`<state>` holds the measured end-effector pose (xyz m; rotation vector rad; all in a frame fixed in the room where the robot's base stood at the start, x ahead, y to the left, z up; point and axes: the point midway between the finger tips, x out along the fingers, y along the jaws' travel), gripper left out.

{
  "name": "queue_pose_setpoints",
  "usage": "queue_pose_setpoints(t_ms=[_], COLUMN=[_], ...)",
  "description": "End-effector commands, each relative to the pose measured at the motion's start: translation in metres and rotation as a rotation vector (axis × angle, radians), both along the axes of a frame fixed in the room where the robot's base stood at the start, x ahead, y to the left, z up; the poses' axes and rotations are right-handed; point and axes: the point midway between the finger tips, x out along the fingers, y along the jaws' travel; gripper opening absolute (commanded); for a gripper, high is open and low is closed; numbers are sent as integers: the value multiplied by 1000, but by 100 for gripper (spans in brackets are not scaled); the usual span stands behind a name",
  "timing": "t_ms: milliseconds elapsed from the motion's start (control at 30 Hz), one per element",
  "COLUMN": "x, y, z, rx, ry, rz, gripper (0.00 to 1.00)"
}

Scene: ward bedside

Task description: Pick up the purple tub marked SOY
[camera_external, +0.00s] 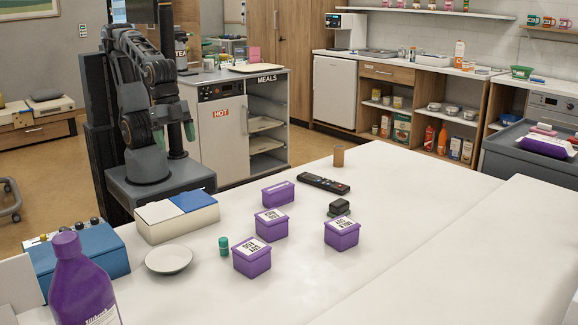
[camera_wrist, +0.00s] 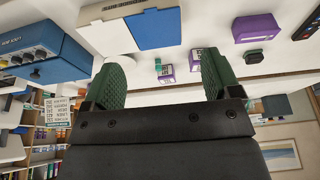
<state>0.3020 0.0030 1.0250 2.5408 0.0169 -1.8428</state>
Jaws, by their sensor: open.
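Three purple tubs with white lid labels stand on the white table in the external view: a front one (camera_external: 251,262), one behind it (camera_external: 271,228) and one to the right (camera_external: 341,237). The front label seems to read SOY upside down; the other labels are too small to read surely. My gripper (camera_external: 158,131) is raised beyond the table's far left side, well away from the tubs. In the wrist view my gripper (camera_wrist: 163,80) has its green fingers wide apart with nothing held. Labelled purple tubs (camera_wrist: 167,79) show small between them, one partly hidden by the right finger.
A plain purple box (camera_external: 278,194), a remote (camera_external: 323,183), a dark green container (camera_external: 340,208) and a brown cup (camera_external: 338,156) stand behind. The table's right side is clear.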

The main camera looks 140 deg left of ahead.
Motion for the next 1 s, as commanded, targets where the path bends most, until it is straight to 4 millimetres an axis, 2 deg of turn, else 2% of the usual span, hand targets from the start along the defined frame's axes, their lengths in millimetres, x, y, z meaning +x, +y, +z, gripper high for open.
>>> queue_pose_setpoints(t_ms=[33,133,367,467,567,667,767,867,1000], x=[0,0,1,7,25,58,105,155,216], y=[0,0,0,-3,-10,-15,-11,10,61], z=[0,0,-1,-5,-14,-24,-35,-45,-63], rx=[0,0,-4,-58,-198,-424,-698,-978,-1348], ry=[0,0,1,5,14,27,41,52,64], rz=[0,0,4,57,203,450,766,1097,1528], gripper=[88,98,98,98,98,98,98,98,98])
